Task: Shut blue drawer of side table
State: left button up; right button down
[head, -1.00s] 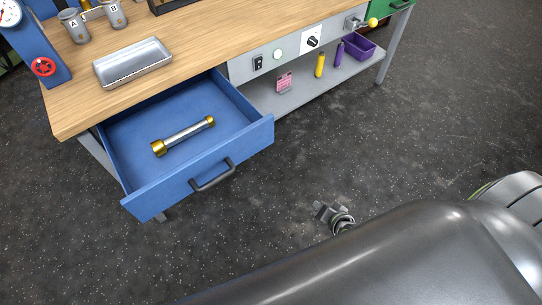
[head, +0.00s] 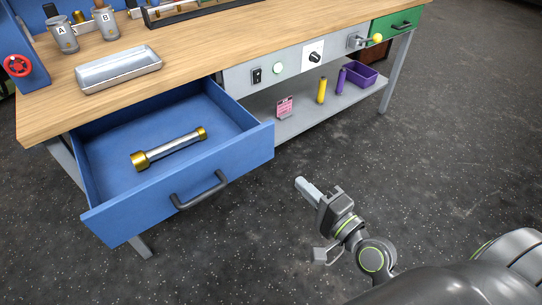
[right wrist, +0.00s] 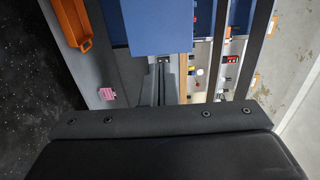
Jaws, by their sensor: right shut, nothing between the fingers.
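The blue drawer (head: 150,206) of the side table (head: 190,62) is pulled well open at the table's left end. Its dark bar handle (head: 200,190) is on the front panel. A silver rod with gold ends (head: 170,149) lies inside the drawer. My right gripper (head: 306,187) is shut and empty, to the right of the drawer front and apart from it. In the right wrist view a plain blue surface (right wrist: 155,25) shows at the top; I cannot tell if it is the drawer. My left gripper is not in view.
A metal tray (head: 120,70) and canisters marked A and B stand on the tabletop. A lower shelf holds a pink card (head: 285,107), a yellow bottle (head: 321,90) and a purple bin (head: 360,75). A green drawer (head: 395,27) is at the right. The floor before the drawer is clear.

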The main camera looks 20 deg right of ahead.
aim_at(263, 147)
jog(key=p+x, duration=0.1)
jog(key=x, duration=1.1)
jog(key=shift+w, duration=0.25)
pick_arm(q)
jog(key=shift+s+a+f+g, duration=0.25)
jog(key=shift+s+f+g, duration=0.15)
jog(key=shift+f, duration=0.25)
pick_arm(e)
jog(key=shift+w+a, duration=0.1)
